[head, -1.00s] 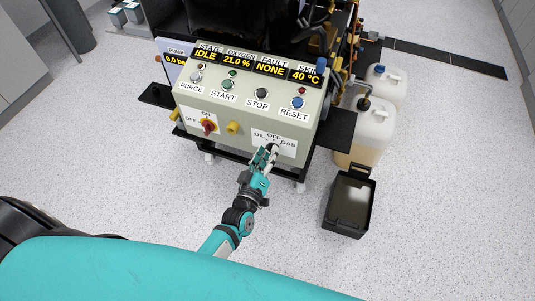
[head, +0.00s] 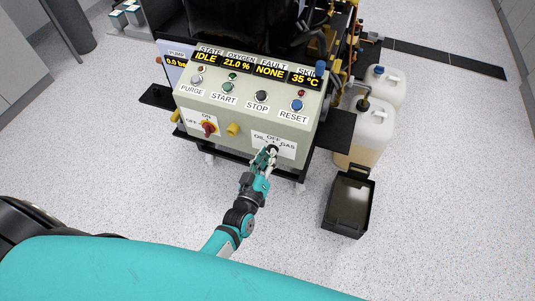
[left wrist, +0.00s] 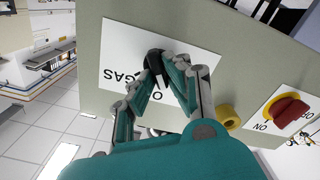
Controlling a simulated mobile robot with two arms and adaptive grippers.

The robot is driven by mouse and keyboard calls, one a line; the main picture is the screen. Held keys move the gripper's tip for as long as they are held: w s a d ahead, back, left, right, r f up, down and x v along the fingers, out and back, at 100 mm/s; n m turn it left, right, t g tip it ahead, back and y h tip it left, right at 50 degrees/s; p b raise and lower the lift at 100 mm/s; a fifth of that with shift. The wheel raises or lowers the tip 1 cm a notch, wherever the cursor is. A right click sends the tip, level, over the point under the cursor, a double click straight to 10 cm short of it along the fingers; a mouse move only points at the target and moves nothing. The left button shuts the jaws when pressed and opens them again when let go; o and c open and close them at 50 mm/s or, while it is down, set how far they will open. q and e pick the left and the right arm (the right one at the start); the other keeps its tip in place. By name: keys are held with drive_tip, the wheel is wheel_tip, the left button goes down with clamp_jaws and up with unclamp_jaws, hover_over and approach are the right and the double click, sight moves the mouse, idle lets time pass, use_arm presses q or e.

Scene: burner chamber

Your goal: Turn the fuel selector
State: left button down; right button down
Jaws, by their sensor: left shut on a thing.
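The fuel selector is a black knob on a white plate (head: 289,146) marked OIL, OFF and GAS, low on the right of the panel's front. In the left wrist view the black knob (left wrist: 156,64) shows between the fingertips. My left gripper (head: 268,152) reaches up to the plate from below and is shut on the knob; it also shows in the left wrist view (left wrist: 163,72). The gripper hides most of the knob, so I cannot tell where it points. My right gripper is not in view.
The panel (head: 250,115) carries PURGE, START, STOP and RESET buttons. A red rotary switch (head: 208,128) and a yellow knob (head: 233,129) sit left of the plate. A black tray (head: 335,224) and white canisters (head: 366,130) stand on the right. The floor in front is clear.

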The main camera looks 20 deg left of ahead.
use_arm(q)
drive_tip(key=shift+d+m+p, duration=0.2)
drive_tip(key=shift+m+p, duration=0.9)
drive_tip(key=shift+m, duration=2.2)
drive_tip(key=c, duration=1.3)
unclamp_jaws()
drive_tip(key=shift+c, duration=0.2)
drive_tip(key=s, duration=1.2)
drive_tip(key=shift+a, duration=0.2)
